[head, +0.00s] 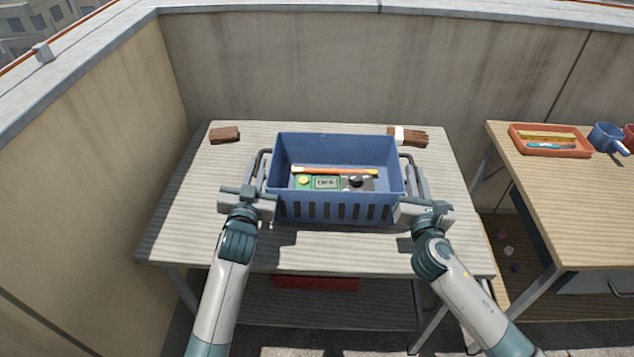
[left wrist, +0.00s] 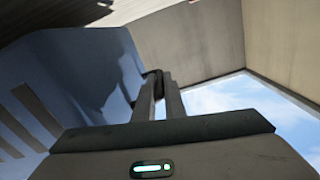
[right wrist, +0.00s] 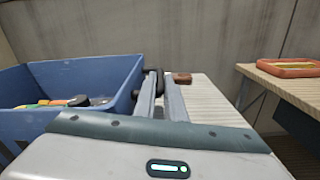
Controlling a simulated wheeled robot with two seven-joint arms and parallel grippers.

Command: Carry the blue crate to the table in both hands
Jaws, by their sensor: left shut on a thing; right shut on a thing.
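The blue crate (head: 336,206) is over the middle of the grey slatted table (head: 200,225), with a shadow close under its front; I cannot tell if its base touches the top. It looks level and has a dark handle at each end. Inside lie an orange and white stick (head: 335,170), a green meter (head: 325,183) and a grey device with a black knob (head: 357,183). My left gripper (head: 262,175) is shut on the left handle, also seen in the left wrist view (left wrist: 157,76). My right gripper (head: 412,175) is shut on the right handle (right wrist: 150,88).
On the table, a brown block (head: 224,135) lies back left and a brown brush (head: 412,137) back right. Walls stand behind and at left. The table's front strip is clear.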

